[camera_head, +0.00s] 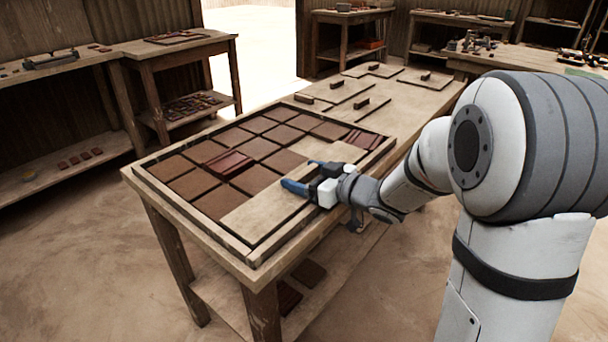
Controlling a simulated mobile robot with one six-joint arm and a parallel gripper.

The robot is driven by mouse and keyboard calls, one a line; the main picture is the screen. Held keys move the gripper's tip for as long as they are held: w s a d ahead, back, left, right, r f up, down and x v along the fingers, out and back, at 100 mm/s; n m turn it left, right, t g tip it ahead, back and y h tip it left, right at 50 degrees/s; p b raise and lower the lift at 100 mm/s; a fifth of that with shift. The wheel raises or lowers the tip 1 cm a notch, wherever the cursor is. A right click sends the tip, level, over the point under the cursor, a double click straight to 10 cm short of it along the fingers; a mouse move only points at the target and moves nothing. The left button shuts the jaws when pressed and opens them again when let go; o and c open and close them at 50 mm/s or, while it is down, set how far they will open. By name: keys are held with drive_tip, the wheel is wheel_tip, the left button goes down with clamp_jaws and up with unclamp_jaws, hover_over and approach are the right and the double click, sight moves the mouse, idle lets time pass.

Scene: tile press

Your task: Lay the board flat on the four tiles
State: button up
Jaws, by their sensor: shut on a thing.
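A pale wooden board (252,216) lies lengthwise along the near right side of the framed tray, over the row of tiles there. It looks about level; I cannot tell whether it rests fully on what is under it. The tiles beneath it are hidden. Other brown square tiles (193,183) fill the rest of the tray in rows. My gripper (308,178), with blue fingers, is at the middle of the board and shut on it. The exact grip point is hidden by the fingers and the wrist.
The tray frame (149,182) sits on a wooden table (240,268). Dark red ridged tiles (228,163) lie among the plain ones. Several boards with block handles (362,104) lie at the table's far end. A shelf bench (190,60) stands at the left.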

drive_tip(key=o, duration=1.3)
drive_tip(key=shift+f, duration=0.1)
drive_tip(key=shift+o, duration=0.2)
drive_tip(key=p+v, duration=0.1)
drive_tip(key=v, duration=0.7)
drive_tip(key=shift+p, duration=0.35)
drive_tip(key=shift+a, duration=0.1)
wheel_tip(320, 180, up, 7)
drive_tip(key=p, duration=0.7)
drive_tip(key=shift+w, duration=0.1)
